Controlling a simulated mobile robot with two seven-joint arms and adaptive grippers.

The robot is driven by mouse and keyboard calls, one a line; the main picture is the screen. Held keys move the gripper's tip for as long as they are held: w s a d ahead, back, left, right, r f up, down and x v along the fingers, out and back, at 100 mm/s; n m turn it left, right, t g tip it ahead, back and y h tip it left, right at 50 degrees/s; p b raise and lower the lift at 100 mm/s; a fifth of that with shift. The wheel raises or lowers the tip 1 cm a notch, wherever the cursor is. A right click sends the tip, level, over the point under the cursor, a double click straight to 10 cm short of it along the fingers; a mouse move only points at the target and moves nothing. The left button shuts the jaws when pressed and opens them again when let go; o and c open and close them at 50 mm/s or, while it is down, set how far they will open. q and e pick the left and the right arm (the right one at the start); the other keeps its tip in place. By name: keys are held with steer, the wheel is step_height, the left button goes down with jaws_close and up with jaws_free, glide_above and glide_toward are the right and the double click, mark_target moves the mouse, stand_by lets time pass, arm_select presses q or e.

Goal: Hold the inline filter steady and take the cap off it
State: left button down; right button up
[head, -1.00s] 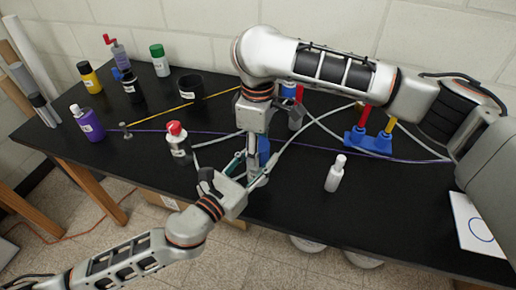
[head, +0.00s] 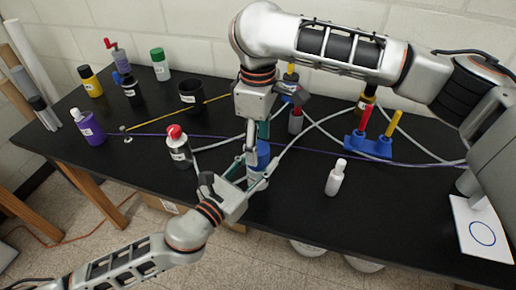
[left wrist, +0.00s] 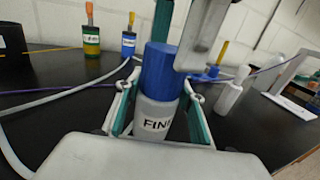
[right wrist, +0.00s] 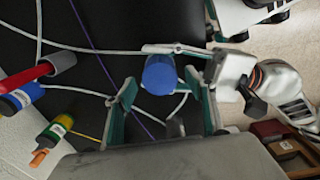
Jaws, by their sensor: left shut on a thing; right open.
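The inline filter has a white body (left wrist: 154,118) with a label starting "FIN" and a blue cap (left wrist: 160,70) on its top. It stands upright near the table's front edge. In the head view the cap (head: 262,155) is partly hidden by the grippers. My left gripper (head: 257,181) is shut around the filter's body from the front. My right gripper (head: 257,142) points down over the filter with its fingers open. In the right wrist view the cap (right wrist: 160,74) lies between the open fingers, with gaps on both sides; no grip shows.
A red-capped bottle (head: 179,147) stands to the left and a white bottle (head: 335,178) to the right. A blue rack (head: 368,145) with red and yellow handles is behind. Pale tubes (head: 318,124) and a purple line cross the black table (head: 400,205).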

arm_select(q)
steer(key=c, duration=1.2)
jaws_free()
